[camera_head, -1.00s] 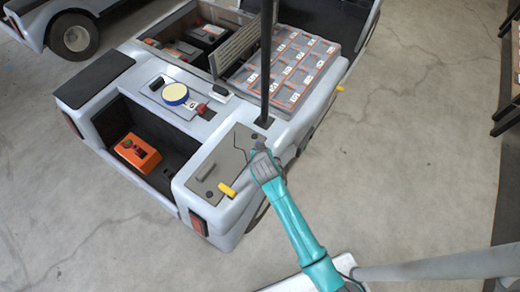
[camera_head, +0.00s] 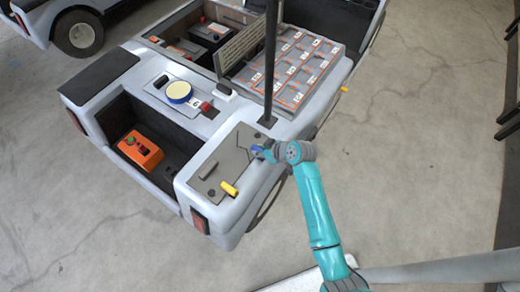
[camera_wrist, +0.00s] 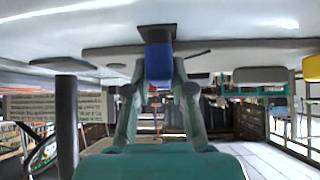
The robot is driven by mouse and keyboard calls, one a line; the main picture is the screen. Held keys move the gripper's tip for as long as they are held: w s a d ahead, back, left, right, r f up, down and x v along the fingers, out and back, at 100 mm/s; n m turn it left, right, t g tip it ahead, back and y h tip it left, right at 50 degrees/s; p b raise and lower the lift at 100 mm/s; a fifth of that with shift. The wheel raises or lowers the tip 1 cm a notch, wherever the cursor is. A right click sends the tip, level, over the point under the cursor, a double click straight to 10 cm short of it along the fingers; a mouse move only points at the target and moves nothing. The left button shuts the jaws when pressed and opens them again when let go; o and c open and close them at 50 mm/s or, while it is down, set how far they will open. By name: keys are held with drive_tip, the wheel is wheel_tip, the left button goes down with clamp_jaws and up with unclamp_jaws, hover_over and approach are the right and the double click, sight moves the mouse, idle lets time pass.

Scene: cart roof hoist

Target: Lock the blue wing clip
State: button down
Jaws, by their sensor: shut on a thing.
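The blue wing clip (camera_wrist: 158,63) shows between the two fingers of my gripper (camera_wrist: 158,85) in the wrist view, below a dark mounting plate (camera_wrist: 157,32). My gripper is shut on it. In the head view, my gripper (camera_head: 262,151) is at the right side of the grey panel (camera_head: 232,158) on the cart's near right corner. Only a small bit of the blue clip (camera_head: 256,149) shows there, and my gripper hides the rest. I cannot tell how far the clip is turned.
A dark post (camera_head: 271,65) rises from the cart just behind my gripper. A yellow handle (camera_head: 229,188) sits at the panel's near edge, and another yellow piece (camera_head: 344,89) at the cart's right side. An orange box (camera_head: 139,151) lies in the left recess. Floor at right is clear.

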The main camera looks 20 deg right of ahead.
drive_tip(key=shift+f+n, duration=0.1)
drive_tip(key=shift+n, duration=0.3)
drive_tip(key=c, duration=1)
unclamp_jaws()
drive_tip(key=v, duration=1.2)
drive_tip(key=shift+d, duration=0.2)
drive_tip(key=shift+w, duration=0.1)
